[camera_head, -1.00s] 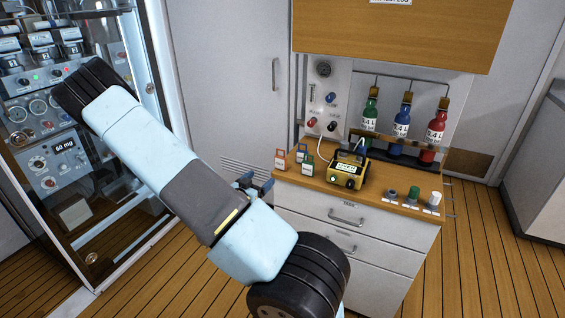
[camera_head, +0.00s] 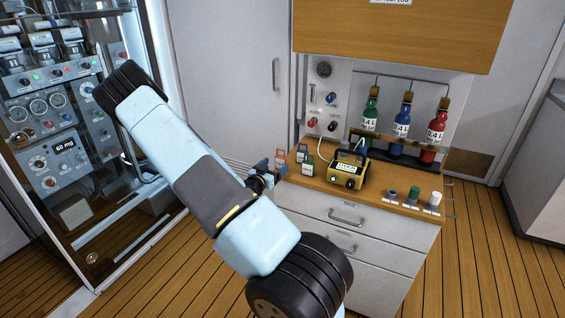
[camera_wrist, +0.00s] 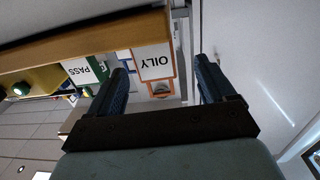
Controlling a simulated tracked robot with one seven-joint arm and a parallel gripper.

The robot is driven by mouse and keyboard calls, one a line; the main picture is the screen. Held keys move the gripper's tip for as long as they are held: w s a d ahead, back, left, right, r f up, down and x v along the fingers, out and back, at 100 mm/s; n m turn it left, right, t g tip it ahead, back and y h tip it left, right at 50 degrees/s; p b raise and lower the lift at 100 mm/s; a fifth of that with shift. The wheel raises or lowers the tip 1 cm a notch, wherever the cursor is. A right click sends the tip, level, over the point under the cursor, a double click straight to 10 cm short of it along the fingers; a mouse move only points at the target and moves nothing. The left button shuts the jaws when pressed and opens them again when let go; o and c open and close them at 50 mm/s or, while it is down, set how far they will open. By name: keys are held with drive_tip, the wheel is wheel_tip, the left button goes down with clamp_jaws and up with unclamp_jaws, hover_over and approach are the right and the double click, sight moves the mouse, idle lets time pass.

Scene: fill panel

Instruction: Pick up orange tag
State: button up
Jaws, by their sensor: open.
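The orange tag (camera_head: 280,155) stands at the left end of the wooden counter top in the head view. In the wrist view the orange tag (camera_wrist: 154,64) shows a white face reading OILY, upside down, with an orange border. My gripper (camera_wrist: 162,66) is open, its two blue fingers on either side of the tag in the picture. I cannot tell how far the tag lies beyond the fingertips. In the head view my gripper (camera_head: 269,172) is close to the tag at the counter's left edge, partly hidden by my arm.
A green tag (camera_head: 308,167) marked PASS and a blue tag (camera_head: 301,151) stand just right of the orange one. A yellow device (camera_head: 347,172) is farther right. The counter (camera_head: 325,186) has drawers below. A glass cabinet (camera_head: 75,180) stands left.

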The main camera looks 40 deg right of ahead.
sight(279, 161)
drive_tip(key=x, duration=0.4)
drive_tip(key=shift+d+r, duration=0.2)
drive_tip(key=shift+d, duration=0.1)
drive_tip(key=c, duration=1)
